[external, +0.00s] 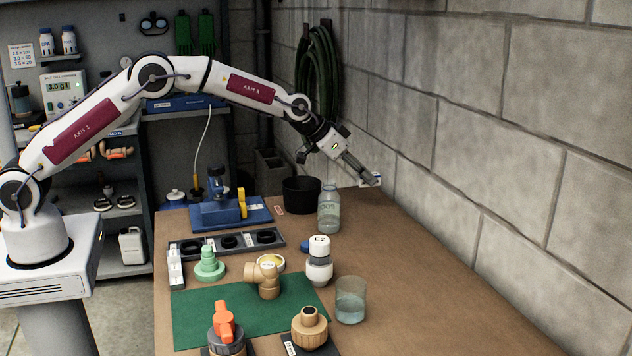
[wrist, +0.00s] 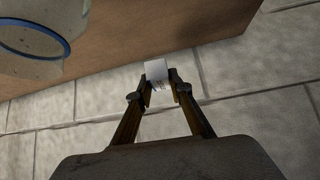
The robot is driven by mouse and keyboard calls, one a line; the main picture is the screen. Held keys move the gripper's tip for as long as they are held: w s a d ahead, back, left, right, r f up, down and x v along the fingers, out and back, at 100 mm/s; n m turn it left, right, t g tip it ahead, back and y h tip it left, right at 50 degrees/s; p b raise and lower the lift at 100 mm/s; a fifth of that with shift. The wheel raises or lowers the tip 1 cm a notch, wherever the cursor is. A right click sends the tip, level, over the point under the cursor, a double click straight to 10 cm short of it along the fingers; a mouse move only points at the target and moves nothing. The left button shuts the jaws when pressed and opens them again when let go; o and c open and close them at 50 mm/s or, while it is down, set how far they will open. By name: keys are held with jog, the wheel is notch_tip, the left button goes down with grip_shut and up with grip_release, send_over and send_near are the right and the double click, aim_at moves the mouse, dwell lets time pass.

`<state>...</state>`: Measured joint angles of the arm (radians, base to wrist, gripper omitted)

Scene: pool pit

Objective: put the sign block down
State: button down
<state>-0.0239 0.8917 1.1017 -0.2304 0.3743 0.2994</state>
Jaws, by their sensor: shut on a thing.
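The sign block (wrist: 157,69) is a small white block with faint dark marks, held between my fingertips in the wrist view. In the external view only a small white and blue part of the sign block (external: 363,183) shows beside the fingertips. My gripper (external: 372,181) is shut on it, close to the block wall at the far right side of the wooden table. In the wrist view my gripper (wrist: 162,85) shows both fingers against the block's sides. Whether the block touches the table is hard to tell.
A clear bottle (external: 329,210) and a black tub (external: 301,194) stand left of my gripper. A blue fixture (external: 229,213), a dark three-ring rack (external: 228,241) and a green mat (external: 195,316) with fittings lie farther left and nearer. The table's right side (external: 440,290) is clear beside the wall (external: 480,150).

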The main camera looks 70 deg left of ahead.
jog(key=shift+d, duration=7.6)
jog(key=shift+s+a+r+n+g+y, duration=0.1)
jog(key=shift+a+r+n+y, duration=0.15)
jog(key=shift+a+n+y, duration=0.55)
jog(key=shift+s+a+r+n+g+y, duration=0.1)
jog(key=shift+s+a+r+n+y, duration=0.1)
jog(key=shift+a+n+y, duration=0.6)
jog(key=shift+s+a+r+n+g+y, duration=0.1)
jog(key=shift+a+r+n+y, duration=0.25)
jog(key=shift+n, duration=0.75)
jog(key=shift+f+y, duration=0.1)
jog(key=shift+y, duration=0.15)
jog(key=shift+f, duration=0.1)
jog(key=shift+f, duration=2.45)
jog(key=shift+f, duration=2.5)
